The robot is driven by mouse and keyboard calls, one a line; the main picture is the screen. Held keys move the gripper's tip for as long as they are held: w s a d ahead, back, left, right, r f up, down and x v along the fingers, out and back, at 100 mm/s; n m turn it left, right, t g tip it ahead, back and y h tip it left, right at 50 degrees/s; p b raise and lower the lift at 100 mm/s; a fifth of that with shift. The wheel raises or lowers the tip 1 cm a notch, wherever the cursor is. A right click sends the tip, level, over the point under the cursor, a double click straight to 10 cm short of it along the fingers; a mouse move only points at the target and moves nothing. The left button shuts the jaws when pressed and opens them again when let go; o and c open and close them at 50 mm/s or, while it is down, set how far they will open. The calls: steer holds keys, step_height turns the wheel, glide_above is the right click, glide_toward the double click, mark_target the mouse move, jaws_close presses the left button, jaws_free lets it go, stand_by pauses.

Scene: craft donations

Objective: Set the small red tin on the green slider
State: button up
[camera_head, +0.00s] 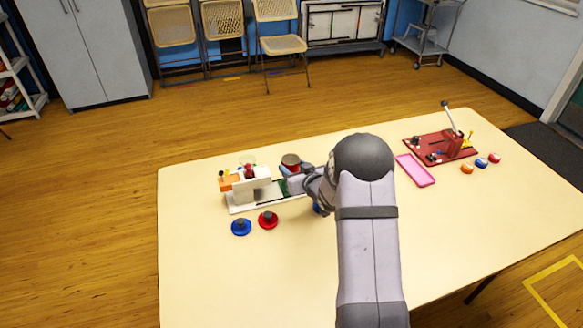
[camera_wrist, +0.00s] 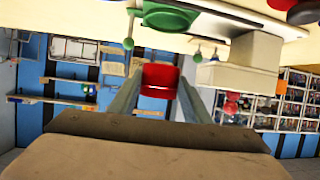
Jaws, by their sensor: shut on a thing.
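The small red tin (camera_wrist: 160,77) is between the two fingers of my gripper (camera_wrist: 158,88), which is shut on it. The green slider (camera_wrist: 170,15) lies on the device's white rail, apart from the tin in the wrist view, which is upside down. In the head view only a bit of the green slider (camera_head: 283,187) shows beside my gripper. My arm hides part of the rail's right end.
The white device (camera_head: 240,207) has an upright block with a red knob (camera_head: 249,171). A blue disc (camera_head: 241,227) and a red disc (camera_head: 268,220) lie in front. A pink tray (camera_head: 416,170) and a red press board (camera_head: 423,147) stand right. The front left table is clear.

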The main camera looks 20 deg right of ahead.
steer(key=shift+f, duration=0.15)
steer(key=shift+f+b, duration=2.25)
steer(key=shift+f, duration=0.5)
steer(key=shift+f+b, duration=0.55)
steer(key=shift+f, duration=0.1)
steer(key=o, duration=0.8)
steer(key=shift+s, duration=0.1)
steer(key=shift+p+v, duration=0.45)
steer(key=shift+v, duration=0.4)
steer(key=shift+p+v, duration=1.75)
steer(key=shift+v, duration=2.85)
